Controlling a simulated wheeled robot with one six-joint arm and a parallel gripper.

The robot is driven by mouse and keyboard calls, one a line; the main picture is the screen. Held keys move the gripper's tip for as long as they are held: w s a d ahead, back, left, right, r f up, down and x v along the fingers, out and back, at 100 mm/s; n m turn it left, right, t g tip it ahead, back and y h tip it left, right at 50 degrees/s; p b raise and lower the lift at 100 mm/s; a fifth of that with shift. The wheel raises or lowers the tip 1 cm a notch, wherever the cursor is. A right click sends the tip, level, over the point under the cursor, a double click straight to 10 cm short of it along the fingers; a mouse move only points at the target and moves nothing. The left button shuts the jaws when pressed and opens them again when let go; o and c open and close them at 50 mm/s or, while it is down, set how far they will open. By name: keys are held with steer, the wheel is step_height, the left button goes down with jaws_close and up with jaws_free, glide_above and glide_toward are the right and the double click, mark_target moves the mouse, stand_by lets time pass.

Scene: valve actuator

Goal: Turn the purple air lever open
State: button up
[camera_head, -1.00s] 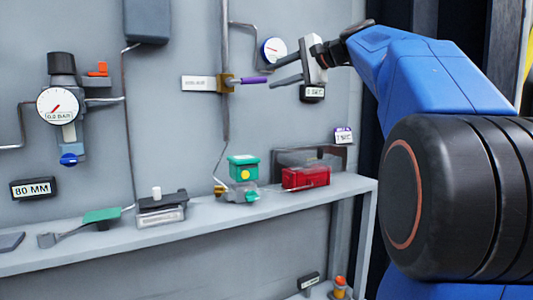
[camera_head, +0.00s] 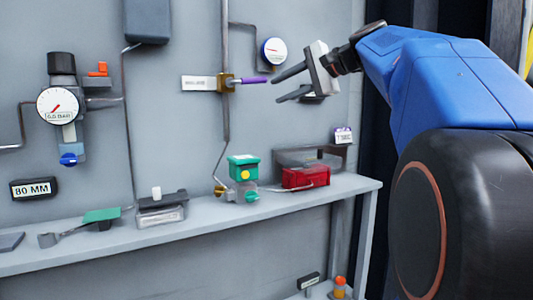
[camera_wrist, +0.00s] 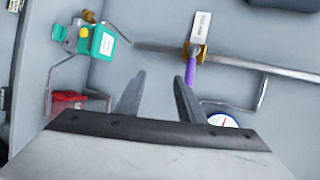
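The purple lever (camera_head: 253,80) sticks out to the right from a brass valve (camera_head: 226,83) on a vertical pipe in the head view. It lies roughly level, square to the pipe. In the wrist view the purple lever (camera_wrist: 191,72) points toward my gripper, with its brass valve (camera_wrist: 195,50) beyond. My gripper (camera_head: 276,88) is open, with its two dark fingers apart and nothing seen between them. In the wrist view the fingers of my gripper (camera_wrist: 158,82) stand apart, and the right finger's tip is close to the lever's end; whether they touch cannot be told.
A round gauge (camera_head: 274,51) is on the wall behind my gripper. A white label (camera_head: 198,83) sits left of the valve. Below, a shelf (camera_head: 95,240) carries a green box (camera_head: 243,167), a red box (camera_head: 305,177) and pedals. A regulator with a gauge (camera_head: 58,106) is at left.

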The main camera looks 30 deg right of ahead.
steer(key=s+a+f+n+g, duration=0.1)
steer(key=a+f, duration=0.3)
steer(key=f, duration=0.4)
steer(key=s+a+f+n+g+h, duration=0.1)
steer(key=s+a+f, duration=0.3)
steer(key=f, duration=0.4)
steer(key=shift+f+n+g, duration=0.3)
steer(key=shift+n+g, duration=0.2)
steer(key=shift+g, duration=0.2)
steer(key=shift+a, duration=0.1)
steer(key=shift+c, duration=0.3)
